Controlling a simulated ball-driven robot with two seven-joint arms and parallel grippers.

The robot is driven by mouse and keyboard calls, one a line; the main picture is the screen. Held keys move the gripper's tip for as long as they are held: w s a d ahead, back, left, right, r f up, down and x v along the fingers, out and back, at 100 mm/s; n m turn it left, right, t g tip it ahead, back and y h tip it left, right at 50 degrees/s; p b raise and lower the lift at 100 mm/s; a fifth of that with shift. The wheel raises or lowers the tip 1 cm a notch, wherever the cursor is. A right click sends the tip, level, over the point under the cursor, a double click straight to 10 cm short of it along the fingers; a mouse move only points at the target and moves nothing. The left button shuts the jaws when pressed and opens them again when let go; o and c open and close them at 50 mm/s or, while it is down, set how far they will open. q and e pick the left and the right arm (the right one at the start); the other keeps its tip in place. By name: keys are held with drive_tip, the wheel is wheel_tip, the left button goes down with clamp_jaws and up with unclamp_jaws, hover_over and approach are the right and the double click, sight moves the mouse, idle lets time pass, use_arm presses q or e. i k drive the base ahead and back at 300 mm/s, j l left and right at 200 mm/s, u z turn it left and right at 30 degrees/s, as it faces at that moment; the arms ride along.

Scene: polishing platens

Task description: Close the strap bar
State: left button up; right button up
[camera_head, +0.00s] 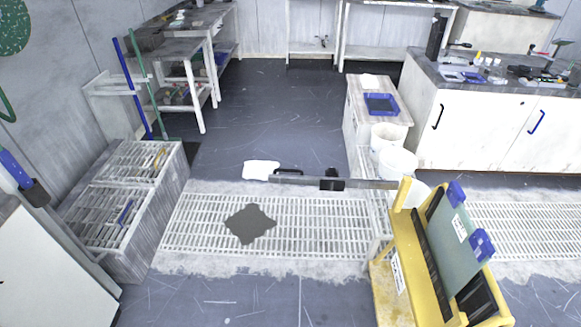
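A long grey metal bar (362,183), which looks like the strap bar, sticks out level to the left from the yellow rack (400,255). Its right end meets the rack's far post. A black handle (288,171) is near its free left end, and a black block (332,184) sits along it. The bar stands away from the rack's front, swung out over the floor grating. In the rack, a greenish glass sheet (458,240) leans with blue corner pieces (481,243) on it. Neither of my grippers is in view.
A floor grating (310,225) with a dark mat (250,224) runs across the middle. White buckets (397,163) and a cart with a blue tray (381,104) stand behind the rack. Slatted crates (108,205) are at left. Open dark floor (270,110) lies beyond.

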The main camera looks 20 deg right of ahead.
sight(326, 183)
drive_tip(key=i+j, duration=0.15)
drive_tip(key=i, duration=0.25)
drive_tip(key=i+j, duration=0.15)
drive_tip(key=i, duration=0.25)
drive_tip(key=i+j, duration=0.15)
drive_tip(key=i, duration=0.25)
drive_tip(key=i+z, duration=0.4)
drive_tip(key=i+j+z, duration=0.1)
drive_tip(key=z, duration=0.3)
drive_tip(key=i+j+z, duration=0.2)
drive_tip(key=i+z, duration=0.2)
drive_tip(key=i+j+z, duration=0.1)
drive_tip(key=z, duration=0.35)
drive_tip(key=i+j+z, duration=0.15)
drive_tip(key=z, duration=0.35)
drive_tip(key=i+j+z, duration=0.2)
drive_tip(key=z, duration=0.25)
drive_tip(key=i+j+z, duration=0.1)
drive_tip(key=j+z, duration=0.2)
drive_tip(key=z, duration=0.2)
drive_tip(key=j+z, duration=0.25)
drive_tip(key=z, duration=0.2)
drive_tip(key=j+z, duration=0.3)
drive_tip(key=z, duration=0.15)
drive_tip(key=i, duration=0.05)
